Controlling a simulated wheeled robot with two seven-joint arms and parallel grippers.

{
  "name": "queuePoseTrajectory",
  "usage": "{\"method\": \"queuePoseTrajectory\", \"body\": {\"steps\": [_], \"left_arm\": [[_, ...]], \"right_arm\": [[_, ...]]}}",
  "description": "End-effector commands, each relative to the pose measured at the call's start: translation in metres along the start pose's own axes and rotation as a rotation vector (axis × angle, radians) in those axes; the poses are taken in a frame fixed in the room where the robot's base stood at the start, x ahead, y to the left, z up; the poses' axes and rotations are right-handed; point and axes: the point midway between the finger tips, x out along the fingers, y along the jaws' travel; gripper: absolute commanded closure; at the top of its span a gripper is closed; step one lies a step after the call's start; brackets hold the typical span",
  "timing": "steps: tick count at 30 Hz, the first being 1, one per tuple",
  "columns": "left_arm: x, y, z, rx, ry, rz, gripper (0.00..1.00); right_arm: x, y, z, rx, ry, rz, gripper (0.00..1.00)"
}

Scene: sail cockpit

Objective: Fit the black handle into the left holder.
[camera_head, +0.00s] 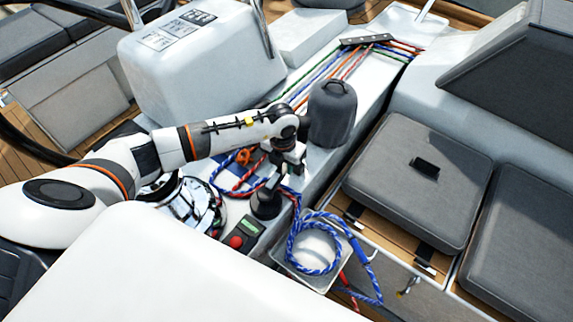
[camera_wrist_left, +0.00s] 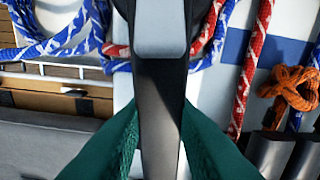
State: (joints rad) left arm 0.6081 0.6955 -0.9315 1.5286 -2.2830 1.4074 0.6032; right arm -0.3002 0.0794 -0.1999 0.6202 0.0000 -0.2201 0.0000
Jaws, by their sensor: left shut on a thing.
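My left gripper (camera_head: 288,164) is over the white ledge right of the helm pod. In the left wrist view its green fingers (camera_wrist_left: 157,140) are shut on the black handle (camera_wrist_left: 160,110), a dark bar with a pale grey section at the top. A short black cylinder (camera_head: 265,204) stands just below the gripper; I cannot tell whether the two touch. Two dark round-ended parts show at the lower right of the wrist view, one of them here (camera_wrist_left: 267,150). I cannot tell which part is the left holder. My right gripper is out of view.
Blue and red ropes (camera_head: 315,245) lie coiled around the ledge and over a small tray. An orange knotted rope (camera_wrist_left: 290,88) is near the gripper. A dark covered winch (camera_head: 332,112) stands behind it. A switch box with a red button (camera_head: 238,241) is in front. Grey cushions (camera_head: 420,175) are right.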

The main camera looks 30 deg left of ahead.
Motion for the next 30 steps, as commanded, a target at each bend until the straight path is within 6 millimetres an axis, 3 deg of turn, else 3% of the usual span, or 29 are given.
{"method": "queuePoseTrajectory", "body": {"steps": [30], "left_arm": [[0.024,0.002,0.004,0.003,-0.008,0.0,1.0]], "right_arm": [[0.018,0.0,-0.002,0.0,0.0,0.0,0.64]]}}
